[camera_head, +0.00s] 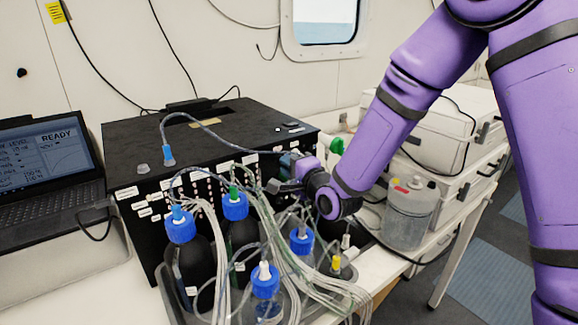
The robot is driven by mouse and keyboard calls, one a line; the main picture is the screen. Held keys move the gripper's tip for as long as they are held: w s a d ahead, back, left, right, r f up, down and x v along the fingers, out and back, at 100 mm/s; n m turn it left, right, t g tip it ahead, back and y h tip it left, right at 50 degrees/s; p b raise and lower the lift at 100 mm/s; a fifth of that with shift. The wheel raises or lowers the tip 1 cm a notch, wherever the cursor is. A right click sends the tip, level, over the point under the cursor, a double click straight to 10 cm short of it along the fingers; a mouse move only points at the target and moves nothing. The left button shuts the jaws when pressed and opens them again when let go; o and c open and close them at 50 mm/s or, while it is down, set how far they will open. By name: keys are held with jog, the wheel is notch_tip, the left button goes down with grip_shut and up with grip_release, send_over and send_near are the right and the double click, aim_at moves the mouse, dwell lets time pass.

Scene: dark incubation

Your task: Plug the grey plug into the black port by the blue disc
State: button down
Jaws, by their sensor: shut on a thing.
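My gripper (276,184) is at the right part of the front of a black box (160,230), low above the bottles. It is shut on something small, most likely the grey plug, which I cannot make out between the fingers. A grey-blue cable (215,133) runs over the box top toward my gripper from a blue connector (168,156) near the box's front edge. The front of the box carries white labels and rows of small fittings. The black port and the blue disc are too small or hidden to tell apart here.
Blue-capped bottles (235,207) stand close in front of the box, with bundles of clear tubes (292,255) rising from them. A laptop (45,165) is at the left. A clear container (410,212) and white cases (440,130) are at the right.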

jog(key=shift+w+a, duration=0.3)
jog(key=shift+w, duration=0.1)
jog(key=c, duration=1.1)
grip_release()
jog(key=shift+o, duration=0.2)
jog(key=v, duration=1)
jog(key=shift+s+d, duration=0.25)
jog(key=shift+s, duration=0.1)
